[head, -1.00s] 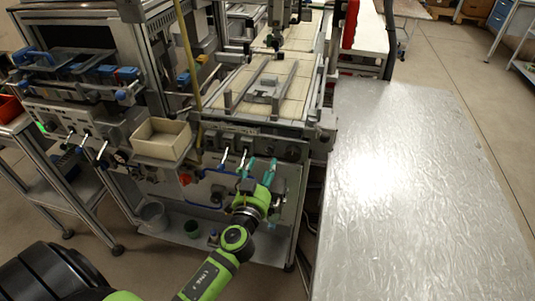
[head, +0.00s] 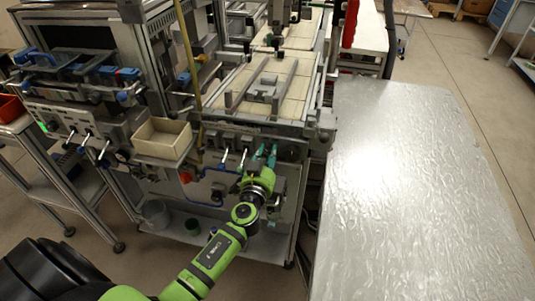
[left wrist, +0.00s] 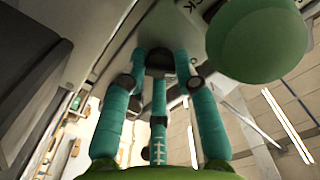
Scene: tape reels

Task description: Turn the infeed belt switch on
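My left gripper (head: 266,153) has teal fingers and reaches the front control panel (head: 213,155) of the machine, at its right part. In the left wrist view the fingers (left wrist: 160,62) draw together around or just in front of a small dark part at the panel. I cannot tell if they grip it. Left of the gripper, two pale levers, one (head: 224,157) and another (head: 243,157), stick out of the panel. A dark knob (head: 292,152) sits to its right. The labels are too small to tell which one is the infeed belt switch. My right gripper is not in view.
A beige bin (head: 162,138) and a red knob (head: 185,177) are left of the levers. A blue-framed panel with a dark knob (head: 217,193) is below. A shiny metal table (head: 410,190) stands close on the right. Bare floor (head: 470,70) lies beyond it.

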